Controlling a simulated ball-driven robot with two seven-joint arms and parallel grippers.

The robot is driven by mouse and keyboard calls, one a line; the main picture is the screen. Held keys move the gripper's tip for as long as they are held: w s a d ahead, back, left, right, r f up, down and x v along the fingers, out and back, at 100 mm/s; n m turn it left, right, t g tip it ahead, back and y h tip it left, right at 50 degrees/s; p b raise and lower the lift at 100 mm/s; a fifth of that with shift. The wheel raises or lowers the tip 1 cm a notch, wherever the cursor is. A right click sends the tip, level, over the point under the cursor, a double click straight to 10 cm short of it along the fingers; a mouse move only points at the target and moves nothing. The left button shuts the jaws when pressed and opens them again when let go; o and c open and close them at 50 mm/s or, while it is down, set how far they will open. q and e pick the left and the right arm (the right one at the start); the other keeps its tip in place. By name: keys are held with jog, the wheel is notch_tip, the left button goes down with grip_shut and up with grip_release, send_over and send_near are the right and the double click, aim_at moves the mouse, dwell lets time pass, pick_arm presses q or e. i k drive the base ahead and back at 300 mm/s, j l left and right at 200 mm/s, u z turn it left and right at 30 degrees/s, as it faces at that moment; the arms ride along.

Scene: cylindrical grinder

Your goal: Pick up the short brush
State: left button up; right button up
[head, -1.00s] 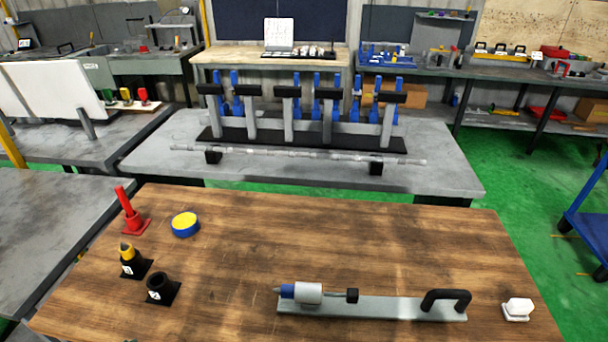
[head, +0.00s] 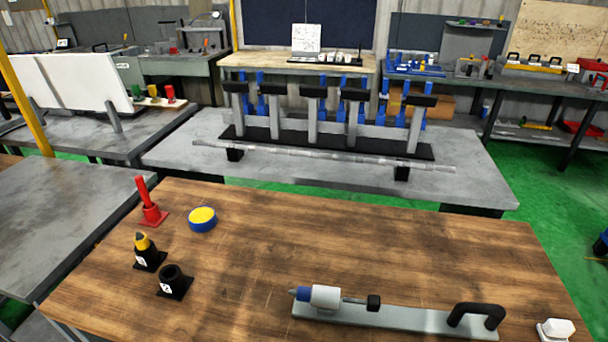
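No object is clearly recognisable as a short brush. On the wooden table (head: 330,245), a red upright stick in a red holder (head: 149,203) stands at the back left. In front of it, a yellow-tipped dark piece (head: 143,243) sits upright in a black numbered holder. Beside that is a black, open-topped numbered holder (head: 174,280). A small white piece (head: 555,330) lies at the right front edge, partly cut off by the frame. Neither of my grippers shows.
A blue and yellow round tin (head: 202,219) lies at the back left. A grey plate (head: 400,318) with a black handle carries a white and blue cylinder (head: 325,296). The middle of the table is clear. Behind stands a grey bench (head: 300,182) with a long shaft.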

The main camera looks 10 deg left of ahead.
aim_at(141, 184)
jog(key=u, duration=1.4)
